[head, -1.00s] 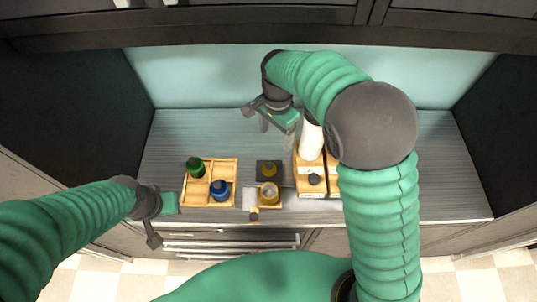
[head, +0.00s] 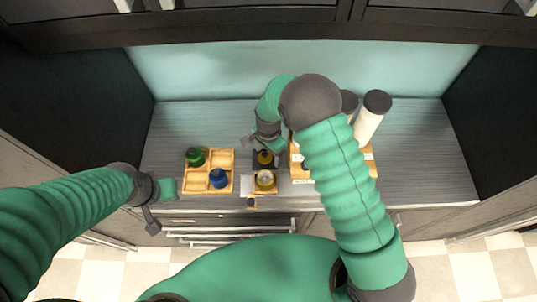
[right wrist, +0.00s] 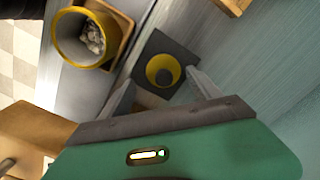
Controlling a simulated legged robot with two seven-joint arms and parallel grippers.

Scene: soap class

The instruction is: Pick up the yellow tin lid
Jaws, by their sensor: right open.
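The yellow tin lid (head: 265,157), a round yellow disc with a dark knob, lies on a dark square pad (head: 257,166) behind the yellow tin. In the right wrist view the lid (right wrist: 153,72) shows between and beyond my two fingers, on the dark pad (right wrist: 180,48). My right gripper (right wrist: 160,82) is open and empty, with its fingers spread to either side of the lid; I cannot tell how high it is above it. In the head view my right gripper (head: 265,143) partly covers the pad. My left gripper (head: 160,203) is at the counter's front left; its jaws are unclear.
The open yellow tin (head: 265,180) with pale pieces inside stands in front of the lid. A wooden divided tray (head: 222,158) holds a green jar (head: 195,157) and a blue jar (head: 219,178) on the left.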

